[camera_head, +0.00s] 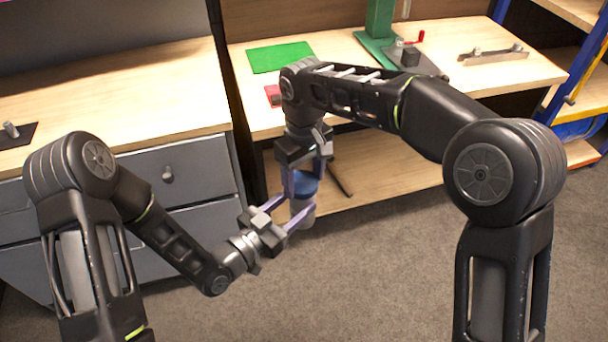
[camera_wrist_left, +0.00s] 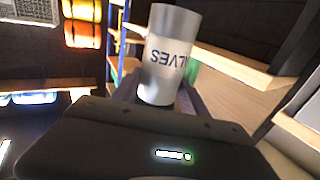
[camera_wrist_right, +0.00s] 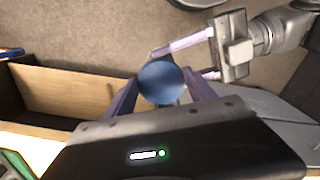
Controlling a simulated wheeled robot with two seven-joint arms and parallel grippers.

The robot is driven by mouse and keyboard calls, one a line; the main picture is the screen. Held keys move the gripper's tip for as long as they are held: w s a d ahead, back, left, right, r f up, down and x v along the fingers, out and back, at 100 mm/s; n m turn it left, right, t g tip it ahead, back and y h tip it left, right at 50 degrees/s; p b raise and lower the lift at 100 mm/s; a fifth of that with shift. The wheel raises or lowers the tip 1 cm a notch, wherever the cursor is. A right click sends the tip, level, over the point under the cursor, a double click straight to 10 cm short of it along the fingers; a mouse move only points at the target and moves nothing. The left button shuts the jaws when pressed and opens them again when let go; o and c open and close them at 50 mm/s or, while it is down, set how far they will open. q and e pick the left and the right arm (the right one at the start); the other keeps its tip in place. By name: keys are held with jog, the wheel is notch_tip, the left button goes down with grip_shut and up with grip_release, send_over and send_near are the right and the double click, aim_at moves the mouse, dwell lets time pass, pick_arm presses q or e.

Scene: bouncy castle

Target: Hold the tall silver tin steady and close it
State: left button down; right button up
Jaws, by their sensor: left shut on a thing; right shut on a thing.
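The tall silver tin (camera_head: 303,208) is held in the air, roughly upright, in front of the workbench. It also shows in the left wrist view (camera_wrist_left: 172,28), upside down, with a pale "VALVES" label. My left gripper (camera_head: 297,204) is shut around its side. A round blue lid (camera_head: 306,186) is at the tin's top, and its face shows in the right wrist view (camera_wrist_right: 161,82). My right gripper (camera_head: 305,180) points down from above and is shut on the lid. The fingers hide the joint, so I cannot tell whether the lid is seated.
The wooden workbench (camera_head: 345,112) behind carries a green mat (camera_head: 279,57), a red mat (camera_head: 272,95) and a green stand (camera_head: 378,40). A grey drawer cabinet (camera_head: 185,170) stands at the left. The carpet (camera_head: 370,270) in front is clear.

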jog(key=shift+f, duration=0.55)
jog(key=shift+f, duration=0.55)
dwell(0.6)
